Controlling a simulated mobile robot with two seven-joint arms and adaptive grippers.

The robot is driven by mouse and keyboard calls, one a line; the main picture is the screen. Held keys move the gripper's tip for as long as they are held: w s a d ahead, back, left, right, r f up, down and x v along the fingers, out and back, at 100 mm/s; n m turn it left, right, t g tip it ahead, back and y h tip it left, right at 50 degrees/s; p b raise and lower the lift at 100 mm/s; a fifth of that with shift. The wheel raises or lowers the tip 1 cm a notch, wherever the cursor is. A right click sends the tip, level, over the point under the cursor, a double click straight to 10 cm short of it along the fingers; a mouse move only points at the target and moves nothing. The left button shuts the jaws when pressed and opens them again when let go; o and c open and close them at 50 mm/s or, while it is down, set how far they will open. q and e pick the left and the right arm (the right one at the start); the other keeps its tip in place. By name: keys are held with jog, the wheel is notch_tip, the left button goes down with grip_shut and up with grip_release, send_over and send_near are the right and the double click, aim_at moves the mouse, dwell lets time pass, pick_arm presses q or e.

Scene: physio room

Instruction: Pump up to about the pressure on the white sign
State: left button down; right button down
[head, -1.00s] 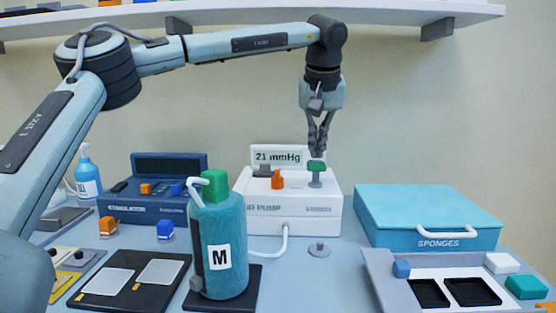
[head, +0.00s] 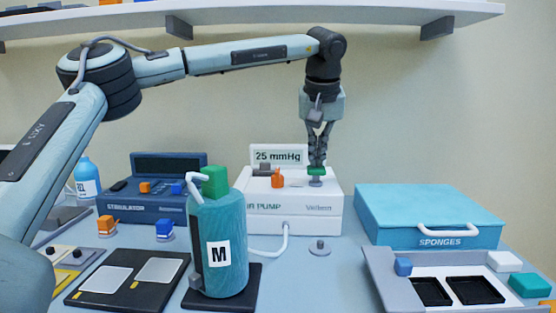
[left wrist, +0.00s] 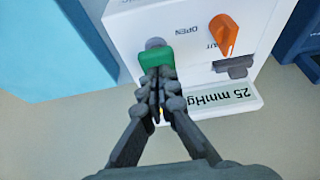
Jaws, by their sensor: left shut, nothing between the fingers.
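The white air pump (head: 325,217) stands at the back middle of the table. An upright white panel (head: 264,157) on it reads 25 mmHg; the panel also shows in the left wrist view (left wrist: 246,96). The green-topped plunger (head: 317,171) is low, with only a short stem showing. My left gripper (head: 318,160) is shut and empty, pointing down with its fingertips at the green top (left wrist: 155,58), seemingly touching it. An orange knob (head: 278,178) is beside the plunger. A teal cylinder marked M (head: 232,270) stands in front on a dark plate. My right gripper is out of view.
A white hose (head: 284,236) runs from the pump's front. The blue stimulator (head: 130,207) is left of the pump, the sponges box (head: 400,235) right. A grey tray (head: 385,280) lies front right. A shelf (head: 270,18) hangs above my arm.

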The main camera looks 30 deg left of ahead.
pick_arm(q)
jog(key=shift+f, duration=0.7)
jog(key=shift+f+b, duration=0.15)
jog(key=shift+b, duration=0.15)
notch_tip(320, 180, up, 2)
jog(key=shift+r+p, duration=0.2)
jog(key=shift+p, duration=1)
jog(key=shift+r+p, duration=0.45)
jog(key=shift+r, duration=0.55)
jog(key=shift+r, duration=2.55)
